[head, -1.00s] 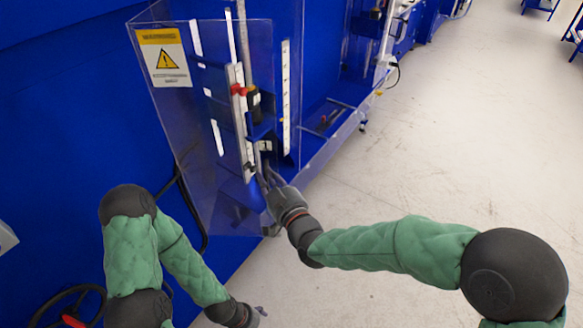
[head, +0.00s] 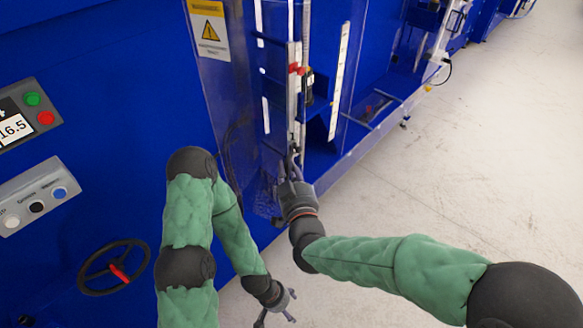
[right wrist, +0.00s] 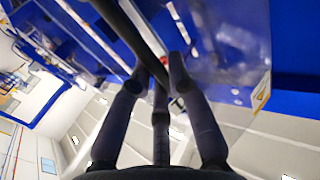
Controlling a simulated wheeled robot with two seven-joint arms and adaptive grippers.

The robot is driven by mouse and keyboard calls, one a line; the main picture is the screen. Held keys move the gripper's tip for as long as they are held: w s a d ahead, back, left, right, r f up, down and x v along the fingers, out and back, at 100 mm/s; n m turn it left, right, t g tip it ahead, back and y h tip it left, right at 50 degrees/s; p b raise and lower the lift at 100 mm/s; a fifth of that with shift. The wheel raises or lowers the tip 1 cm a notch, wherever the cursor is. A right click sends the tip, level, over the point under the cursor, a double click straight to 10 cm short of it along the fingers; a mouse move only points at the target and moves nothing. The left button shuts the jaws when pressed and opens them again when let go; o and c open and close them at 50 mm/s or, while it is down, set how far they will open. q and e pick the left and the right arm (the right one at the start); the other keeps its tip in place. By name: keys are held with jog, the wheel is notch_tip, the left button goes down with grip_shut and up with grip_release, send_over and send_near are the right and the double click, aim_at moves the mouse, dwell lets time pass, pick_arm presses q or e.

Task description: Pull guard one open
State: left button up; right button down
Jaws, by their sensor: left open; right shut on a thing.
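Guard one is a clear panel (head: 240,135) with a yellow warning label (head: 209,30), on the front of the blue machine. It stands swung out at the left of the opening, which shows white rails and a red clamp inside. My right gripper (head: 291,168) is shut at the panel's lower edge, on a dark bar that seems to be its handle. In the right wrist view the dark bar (right wrist: 140,32) runs down to between the fingers (right wrist: 160,75); the exact contact is hidden. My left gripper (head: 277,308) is open and empty, low in front of the machine.
A control box with a readout (head: 28,115), a button panel (head: 40,196) and a black handwheel (head: 114,268) are on the machine's left face, beside my left arm. A blue ledge (head: 375,125) runs right. The pale floor (head: 480,150) at the right is clear.

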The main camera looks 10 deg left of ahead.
jog(key=shift+w+r, duration=0.15)
jog(key=shift+r, duration=0.45)
jog(key=c, duration=1.2)
grip_release()
jog(key=shift+o, duration=0.2)
jog(key=v, duration=1.2)
jog(key=shift+s+f, duration=0.2)
jog(key=shift+f, duration=0.25)
